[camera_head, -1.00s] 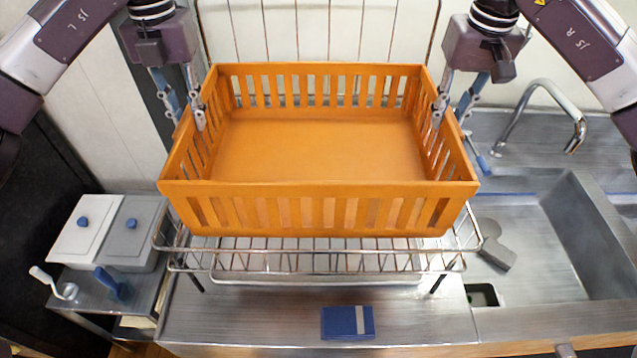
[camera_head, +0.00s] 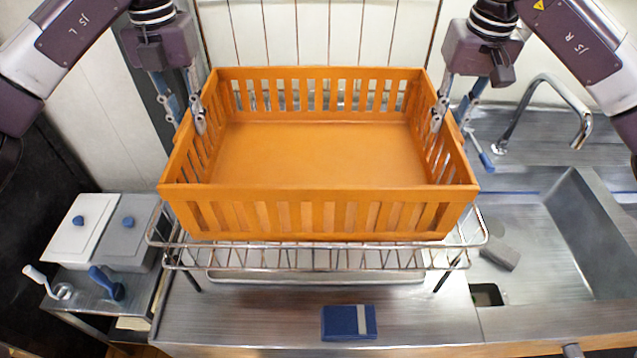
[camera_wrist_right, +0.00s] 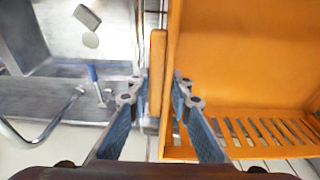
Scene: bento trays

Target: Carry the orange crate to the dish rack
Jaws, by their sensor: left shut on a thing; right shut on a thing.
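The orange crate (camera_head: 318,212) is empty and upright, above the wire dish rack (camera_head: 320,258). Its underside and the rack's middle are hidden, so I cannot tell whether they touch. My left gripper (camera_head: 188,125) is shut on the crate's left wall, one finger inside and one outside. My right gripper (camera_head: 449,122) is shut on the right wall in the same way. In the right wrist view, the right gripper's fingers (camera_wrist_right: 157,95) straddle the crate's wall (camera_wrist_right: 158,70).
A sink (camera_head: 590,235) with a curved faucet (camera_head: 560,90) lies to the right. White and grey lidded bins (camera_head: 85,228) stand at the left.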

